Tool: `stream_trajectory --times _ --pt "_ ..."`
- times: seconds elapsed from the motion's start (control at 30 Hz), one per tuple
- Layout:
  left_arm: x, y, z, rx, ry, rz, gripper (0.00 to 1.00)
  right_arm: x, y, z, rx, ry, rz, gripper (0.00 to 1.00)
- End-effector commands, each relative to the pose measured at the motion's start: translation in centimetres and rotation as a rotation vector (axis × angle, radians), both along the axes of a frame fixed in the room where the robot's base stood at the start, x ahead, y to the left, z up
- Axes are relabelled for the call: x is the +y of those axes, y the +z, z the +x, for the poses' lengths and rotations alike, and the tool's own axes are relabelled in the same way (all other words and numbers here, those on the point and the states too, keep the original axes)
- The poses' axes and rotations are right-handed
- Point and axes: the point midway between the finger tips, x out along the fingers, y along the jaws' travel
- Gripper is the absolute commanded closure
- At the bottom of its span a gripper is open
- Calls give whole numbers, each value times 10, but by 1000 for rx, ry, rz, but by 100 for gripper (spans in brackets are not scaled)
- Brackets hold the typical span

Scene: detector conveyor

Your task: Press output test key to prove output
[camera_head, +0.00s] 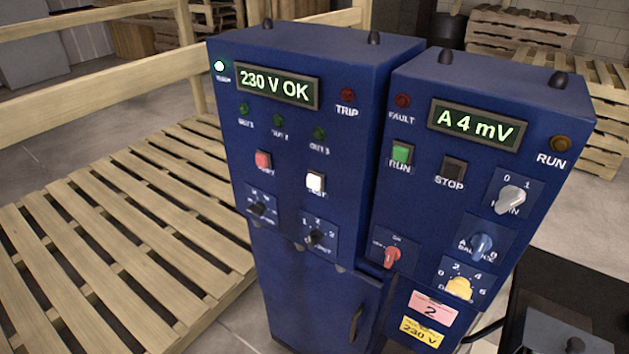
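The left blue cabinet (297,219) has a lit display (277,86) reading "230 V OK". Its white key (316,182) sits right of a red key (263,160); the small label under the white key seems to read "TEST". Above them is a row of dark green lamps (279,121) labelled as outputs, none clearly lit. A white-green lamp (219,66) glows at the top left, and the red TRIP lamp (348,94) looks dark. Two black rotary knobs (317,237) sit below the keys. Neither gripper shows, and nothing covers the white key.
The right blue cabinet (470,150) shows "A 4 mV" on its display (476,125), with a green RUN key (402,152), a dark STOP key (452,168) and several knobs. A wooden slatted platform (120,235) lies at left. Wooden rails (100,85) stand behind it.

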Motion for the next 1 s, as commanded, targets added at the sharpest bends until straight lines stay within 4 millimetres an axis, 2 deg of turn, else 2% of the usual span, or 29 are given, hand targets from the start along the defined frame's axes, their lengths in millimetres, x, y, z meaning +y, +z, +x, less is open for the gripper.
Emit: stream_trajectory --times 0.33,0.5,0.53,1.0 --pt "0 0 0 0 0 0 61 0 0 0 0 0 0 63" --pt "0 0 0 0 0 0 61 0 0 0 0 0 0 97" --pt "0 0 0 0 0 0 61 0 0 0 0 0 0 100" --pt "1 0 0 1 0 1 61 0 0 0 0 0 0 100"
